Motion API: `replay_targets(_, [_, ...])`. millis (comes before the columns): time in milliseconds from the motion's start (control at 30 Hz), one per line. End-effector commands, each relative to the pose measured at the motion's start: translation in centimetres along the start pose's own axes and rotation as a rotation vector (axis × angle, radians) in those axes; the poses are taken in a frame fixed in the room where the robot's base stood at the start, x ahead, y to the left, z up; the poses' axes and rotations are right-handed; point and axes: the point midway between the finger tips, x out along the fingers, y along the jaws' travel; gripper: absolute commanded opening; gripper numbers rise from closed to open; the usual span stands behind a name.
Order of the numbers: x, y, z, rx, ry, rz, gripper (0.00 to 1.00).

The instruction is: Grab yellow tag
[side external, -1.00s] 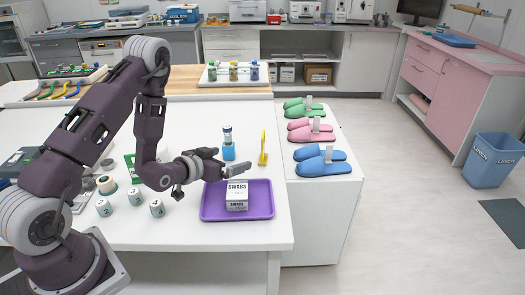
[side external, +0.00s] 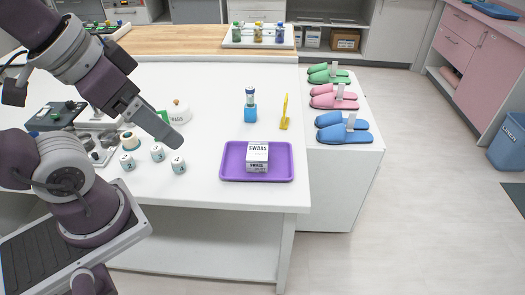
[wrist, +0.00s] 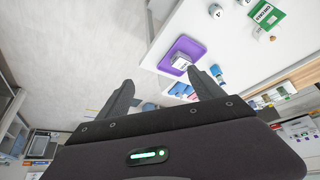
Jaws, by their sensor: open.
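A slim yellow tag-like piece (side external: 285,111) stands upright on the white table, behind the purple tray and near the table's right edge. I cannot pick it out in the wrist view. My gripper (side external: 172,138) is in the air to the left of the yellow piece, above the table's left part, pointing down and right. In the wrist view my gripper (wrist: 160,77) has its two fingers wide apart with nothing between them.
A purple tray (side external: 229,175) holds a white swabs box (side external: 257,152). A blue holder with a vial (side external: 250,108) stands left of the yellow piece. Several numbered pots (side external: 157,153) stand at left. Slippers (side external: 343,131) lie on a lower white cabinet at right.

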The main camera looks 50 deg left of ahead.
Motion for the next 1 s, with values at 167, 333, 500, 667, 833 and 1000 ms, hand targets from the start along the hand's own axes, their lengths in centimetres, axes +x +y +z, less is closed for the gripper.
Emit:
replay_targets(167, [0.0, 0.0, 0.0, 0.000, -0.001, -0.001, 0.43])
replay_targets(333, [0.0, 0.0, -0.1, -0.001, -0.001, -0.001, 0.33])
replay_targets(500, [0.1, -0.1, -0.1, 0.003, -0.003, -0.005, 0.33])
replay_targets(667, [2.2, -4.2, -2.4, 0.223, -0.124, -0.167, 0.33])
replay_targets(833, [8.0, -12.6, -9.9, 0.800, -0.374, -0.475, 0.33])
replay_targets(1000, [17.6, -17.0, -19.3, 1.468, -0.576, -0.700, 0.33])
